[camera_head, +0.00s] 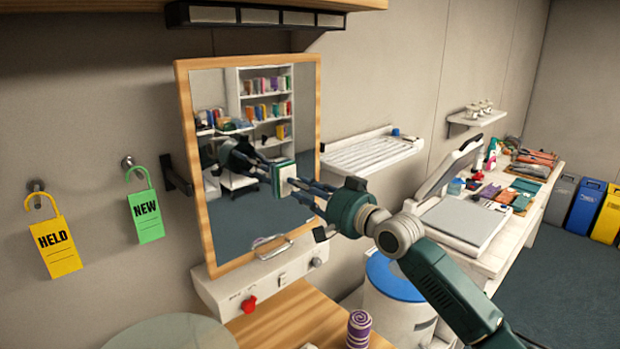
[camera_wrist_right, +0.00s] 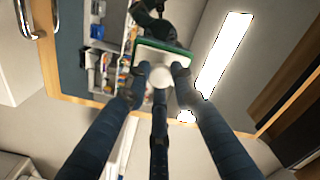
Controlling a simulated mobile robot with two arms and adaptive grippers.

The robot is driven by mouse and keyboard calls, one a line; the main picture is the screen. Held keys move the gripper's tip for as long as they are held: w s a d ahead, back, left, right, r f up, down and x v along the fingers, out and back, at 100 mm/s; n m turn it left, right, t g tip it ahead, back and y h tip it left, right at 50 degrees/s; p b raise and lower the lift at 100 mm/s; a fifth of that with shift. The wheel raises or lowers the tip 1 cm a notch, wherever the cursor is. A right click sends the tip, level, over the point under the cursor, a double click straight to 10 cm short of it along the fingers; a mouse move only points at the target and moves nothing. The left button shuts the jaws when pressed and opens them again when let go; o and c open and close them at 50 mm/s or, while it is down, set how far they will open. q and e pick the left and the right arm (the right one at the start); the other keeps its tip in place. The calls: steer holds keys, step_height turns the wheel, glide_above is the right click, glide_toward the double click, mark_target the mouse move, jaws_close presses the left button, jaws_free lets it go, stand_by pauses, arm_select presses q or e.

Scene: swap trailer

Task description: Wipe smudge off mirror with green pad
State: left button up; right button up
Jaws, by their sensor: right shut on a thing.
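The wood-framed mirror (camera_head: 232,215) hangs on the wall left of centre. My right gripper (camera_head: 301,188) is shut on the green pad (camera_head: 284,178), in front of the mirror's right half. The pad has a pale back and a green edge; it also shows between the fingers in the right wrist view (camera_wrist_right: 165,48). The pad is very close to the glass, but I cannot tell if it touches. The mirror reflects my dark arm and a shelf. I cannot make out a smudge clearly; the pad and gripper cover part of the glass. My left gripper is not in view.
A purple striped roll (camera_head: 359,329) stands on the wooden counter. A white rack (camera_head: 372,152) is to the right. Yellow (camera_head: 60,246) and green (camera_head: 146,216) tags hang left.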

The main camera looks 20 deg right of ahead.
steer(key=shift+s+a, duration=0.15)
steer(key=shift+a, duration=0.25)
steer(key=shift+s+a+r+p, duration=0.1)
steer(key=shift+s+a+p, duration=0.15)
steer(key=shift+a+p, duration=0.6)
steer(key=s+a, duration=0.2)
steer(key=a, duration=0.3)
steer(key=shift+s+a, duration=0.15)
steer(key=shift+a, duration=0.25)
steer(key=shift+d, duration=0.1)
steer(key=v, duration=0.6)
steer(key=shift+s, duration=0.1)
